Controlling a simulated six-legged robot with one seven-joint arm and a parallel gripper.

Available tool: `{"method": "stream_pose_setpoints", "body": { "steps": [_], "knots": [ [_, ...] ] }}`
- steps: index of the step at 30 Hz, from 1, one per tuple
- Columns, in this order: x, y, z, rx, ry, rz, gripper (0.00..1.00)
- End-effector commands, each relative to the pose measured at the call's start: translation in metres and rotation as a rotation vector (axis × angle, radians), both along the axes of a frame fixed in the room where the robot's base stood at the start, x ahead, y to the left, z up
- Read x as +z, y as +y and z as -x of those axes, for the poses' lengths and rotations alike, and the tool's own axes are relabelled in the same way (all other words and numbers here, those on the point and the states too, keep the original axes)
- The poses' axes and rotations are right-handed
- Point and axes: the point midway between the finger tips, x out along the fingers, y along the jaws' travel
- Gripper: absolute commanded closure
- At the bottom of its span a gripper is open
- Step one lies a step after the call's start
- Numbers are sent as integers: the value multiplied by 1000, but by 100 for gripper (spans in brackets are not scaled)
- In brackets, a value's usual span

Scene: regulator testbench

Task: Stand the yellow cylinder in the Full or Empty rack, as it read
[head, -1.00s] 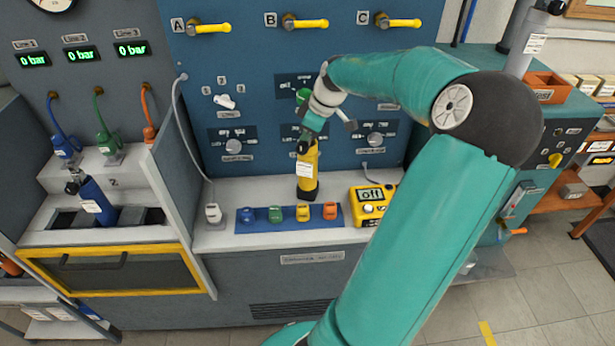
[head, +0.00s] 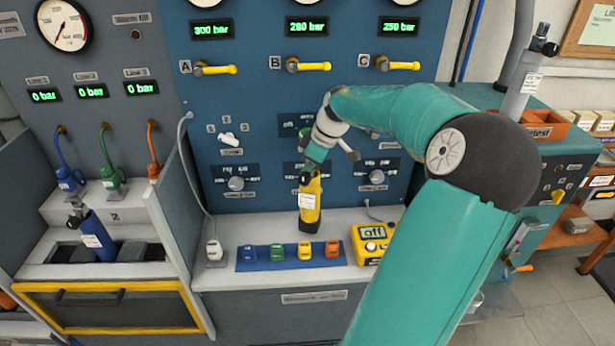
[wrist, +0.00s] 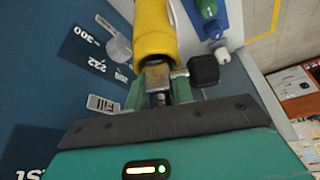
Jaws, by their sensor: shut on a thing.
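The yellow cylinder (head: 309,207) hangs upright below my gripper (head: 310,172) in front of the blue panel, with a white label on its side and a dark base. Its base is at or just above the bench top; I cannot tell if it touches. In the wrist view the yellow cylinder (wrist: 154,30) extends away from my gripper (wrist: 158,90), which is shut on its valve end. A black knob sits beside the valve. The Full and Empty racks cannot be made out in these views.
A blue strip (head: 240,259) with several coloured connectors lies in front of the cylinder. A blue cylinder (head: 97,236) leans in the left bay. A grey cylinder (head: 524,88) stands at the right.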

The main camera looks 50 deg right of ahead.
Motion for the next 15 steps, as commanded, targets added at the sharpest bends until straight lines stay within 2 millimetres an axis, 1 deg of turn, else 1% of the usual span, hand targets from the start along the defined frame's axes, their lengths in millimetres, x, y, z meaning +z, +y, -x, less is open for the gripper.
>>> {"method": "stream_pose_setpoints", "body": {
  "steps": [1,5,8,15],
  "knots": [
    [8,0,-1,-1,-1,3,100],
    [20,9,3,-1,0,4,100],
    [31,17,6,-2,2,4,100],
    [64,42,16,-5,2,7,100]
  ]
}}
